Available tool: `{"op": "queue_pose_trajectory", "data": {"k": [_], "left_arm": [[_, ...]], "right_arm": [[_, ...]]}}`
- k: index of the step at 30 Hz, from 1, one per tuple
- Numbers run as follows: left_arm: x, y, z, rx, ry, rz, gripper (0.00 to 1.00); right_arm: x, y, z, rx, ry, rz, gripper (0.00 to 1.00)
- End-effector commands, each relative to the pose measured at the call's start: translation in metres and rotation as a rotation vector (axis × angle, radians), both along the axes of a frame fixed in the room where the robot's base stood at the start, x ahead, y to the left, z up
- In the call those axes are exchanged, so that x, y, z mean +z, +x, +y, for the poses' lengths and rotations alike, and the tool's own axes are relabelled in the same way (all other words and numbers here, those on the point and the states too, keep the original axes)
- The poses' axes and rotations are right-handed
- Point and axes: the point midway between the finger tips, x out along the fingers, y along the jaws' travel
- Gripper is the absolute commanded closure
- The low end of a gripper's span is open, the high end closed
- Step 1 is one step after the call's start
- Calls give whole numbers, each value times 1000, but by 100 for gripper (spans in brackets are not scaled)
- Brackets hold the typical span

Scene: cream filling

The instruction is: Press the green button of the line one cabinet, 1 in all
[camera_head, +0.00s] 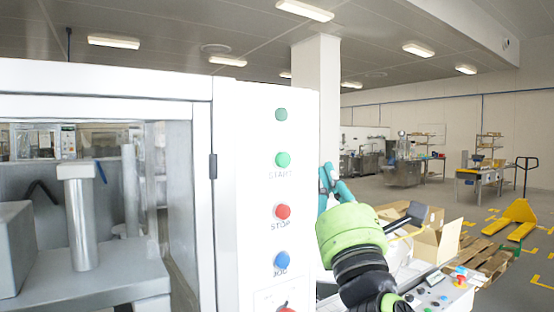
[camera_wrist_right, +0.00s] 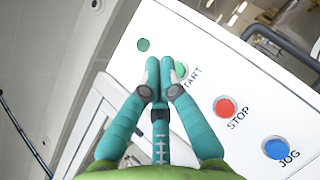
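The line one cabinet has a white control panel (camera_head: 240,200) facing me. Its green START button (camera_head: 283,159) is near the top, below a darker green round lamp or button (camera_head: 281,114). My right gripper (camera_head: 326,178) is just right of the panel edge in the head view, apart from the button there. In the right wrist view its teal fingers (camera_wrist_right: 159,68) are together with nothing between them. The START button (camera_wrist_right: 181,70) shows beside the right fingertip, which partly covers it. The depth gap to the panel is unclear. My left gripper is out of view.
Below START are a red STOP button (camera_head: 282,211) and a blue JOG button (camera_head: 281,259). A windowed cabinet section (camera_head: 205,200) is at the left. Cardboard boxes (camera_head: 437,240) and a yellow pallet jack (camera_head: 516,217) are at the right, with open floor beyond.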

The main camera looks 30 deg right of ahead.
Motion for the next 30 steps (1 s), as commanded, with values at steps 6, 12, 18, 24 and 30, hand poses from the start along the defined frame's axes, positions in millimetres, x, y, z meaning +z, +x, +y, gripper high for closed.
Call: {"op": "queue_pose_trajectory", "data": {"k": [6, 12, 18, 24, 30], "left_arm": [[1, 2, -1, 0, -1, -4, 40], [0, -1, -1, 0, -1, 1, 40], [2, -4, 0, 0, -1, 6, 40], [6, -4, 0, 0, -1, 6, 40], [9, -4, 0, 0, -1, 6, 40]], "right_arm": [[10, -15, 3, -23, -36, -27, 100], [10, -14, 3, -22, -34, -26, 100], [10, -6, 2, -22, -31, -26, 100], [10, 19, 5, -21, -32, -23, 100], [10, 47, 7, -21, -31, -24, 100]]}}
